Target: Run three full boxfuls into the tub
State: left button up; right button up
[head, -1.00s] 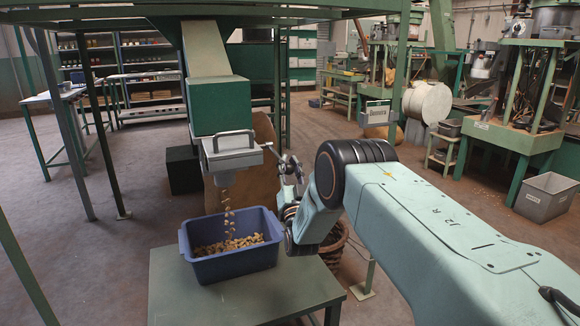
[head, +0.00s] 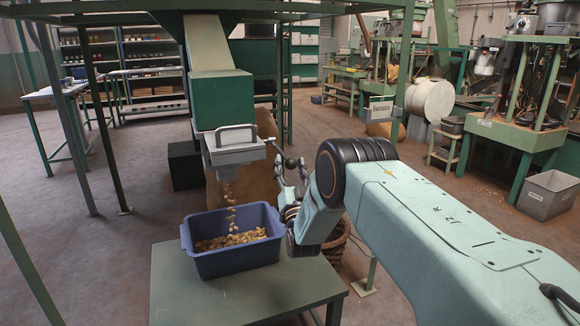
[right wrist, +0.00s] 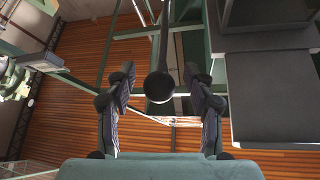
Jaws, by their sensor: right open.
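The blue tub (head: 232,264) stands on a green table and holds a layer of nuts (head: 230,240). Above it is the green hopper box (head: 221,100) with a grey outlet (head: 236,153) and a grey handle. A stream of nuts falls from the outlet into the tub. A lever with a black ball knob (head: 291,163) sits right of the outlet. My right gripper (head: 290,172) is open at the lever. In the right wrist view the knob (right wrist: 159,87) is between the spread fingers, with gaps on both sides. My left gripper is not in view.
The green table (head: 240,295) has free room in front of the tub. A wicker basket (head: 337,245) stands on the floor behind the table's right side. Green frame posts stand at left. A grey bin (head: 548,197) is at far right.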

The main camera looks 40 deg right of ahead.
jog(key=shift+s+r, duration=0.1)
jog(key=shift+s+a+f, duration=0.1)
jog(key=shift+s+f, duration=0.1)
jog(key=shift+f, duration=0.1)
jog(key=v, duration=1.1)
jog(key=shift+s, duration=0.15)
jog(key=shift+r, duration=0.15)
